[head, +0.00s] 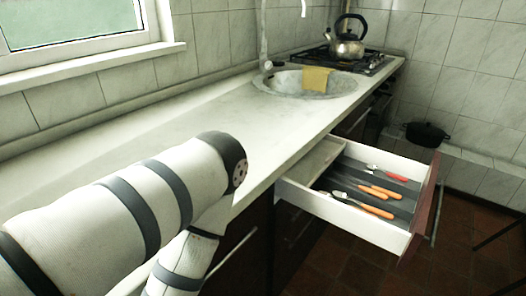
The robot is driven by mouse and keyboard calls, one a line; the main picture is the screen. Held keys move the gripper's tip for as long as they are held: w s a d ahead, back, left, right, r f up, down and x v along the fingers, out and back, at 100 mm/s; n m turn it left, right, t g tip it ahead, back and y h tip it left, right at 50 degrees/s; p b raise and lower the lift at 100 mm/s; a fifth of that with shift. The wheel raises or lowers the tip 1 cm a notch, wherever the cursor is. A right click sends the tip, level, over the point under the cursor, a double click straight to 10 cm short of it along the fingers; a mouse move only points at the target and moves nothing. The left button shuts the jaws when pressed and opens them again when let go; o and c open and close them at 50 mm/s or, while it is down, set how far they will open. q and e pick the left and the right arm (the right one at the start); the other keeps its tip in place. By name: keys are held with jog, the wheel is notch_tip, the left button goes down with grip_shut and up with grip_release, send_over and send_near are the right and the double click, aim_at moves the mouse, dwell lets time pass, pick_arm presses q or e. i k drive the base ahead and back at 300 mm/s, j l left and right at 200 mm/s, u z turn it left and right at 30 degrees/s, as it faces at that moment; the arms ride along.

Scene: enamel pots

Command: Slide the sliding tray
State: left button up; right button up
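A white drawer (345,215) stands pulled out from under the counter, with a dark reddish front panel (425,205). A shallow pale tray (316,163) sits inside it, at the end toward the cabinet; it looks like the sliding tray. Part of the tray may be hidden under the counter edge. Orange-handled cutlery (376,193) and a red-handled piece (385,174) lie in the grey-lined part of the drawer beyond the tray. My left arm comes in from the left and bends down near the counter edge, apart from the drawer. Neither gripper shows.
A kettle (347,42) stands on the stove behind. A black pot (426,134) is beyond the drawer. The floor (345,275) in front is open.

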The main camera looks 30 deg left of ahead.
aim_at(305, 172)
jog(key=u, duration=0.55)
jog(key=k+l+u, duration=0.2)
jog(key=l, duration=0.3)
jog(key=k, duration=0.1)
